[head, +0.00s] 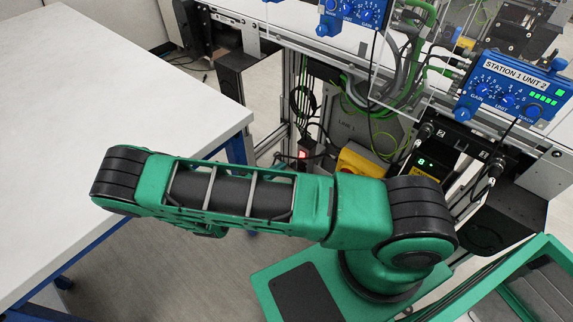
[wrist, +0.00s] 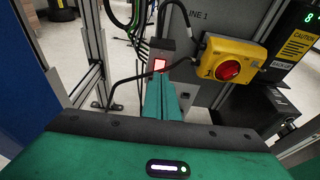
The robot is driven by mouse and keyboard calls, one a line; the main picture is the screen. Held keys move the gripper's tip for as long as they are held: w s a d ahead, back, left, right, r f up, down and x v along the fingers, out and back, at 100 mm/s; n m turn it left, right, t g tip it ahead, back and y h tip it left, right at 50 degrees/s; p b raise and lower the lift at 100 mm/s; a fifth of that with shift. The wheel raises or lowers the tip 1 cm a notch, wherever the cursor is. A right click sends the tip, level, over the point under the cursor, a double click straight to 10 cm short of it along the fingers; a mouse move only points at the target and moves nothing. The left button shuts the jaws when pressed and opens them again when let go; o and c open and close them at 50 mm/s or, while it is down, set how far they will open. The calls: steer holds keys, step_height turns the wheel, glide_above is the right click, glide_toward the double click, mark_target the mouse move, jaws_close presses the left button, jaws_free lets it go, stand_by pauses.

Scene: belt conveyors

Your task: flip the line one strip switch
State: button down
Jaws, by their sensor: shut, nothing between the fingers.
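The strip switch (wrist: 159,65) glows red on the end of a dark power strip (wrist: 174,48) in the wrist view. In the head view the lit switch (head: 303,154) shows as a small red spot beside the grey cabinet marked Line 1. My gripper (wrist: 160,80) is shut and empty, its green fingers pointing at the switch with the tips just below it in the picture. I cannot tell whether the tips touch it. In the head view my arm hides most of the gripper.
A yellow box with a red rotary knob (wrist: 228,70) is right of the switch. Black cables (wrist: 130,80) loop around the strip. A metal frame post (wrist: 95,40) stands left. A white table (head: 110,90) fills the left of the head view.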

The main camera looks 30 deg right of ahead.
steer(key=shift+r+v, duration=0.25)
steer(key=shift+v, duration=1.2)
steer(key=shift+d, duration=0.1)
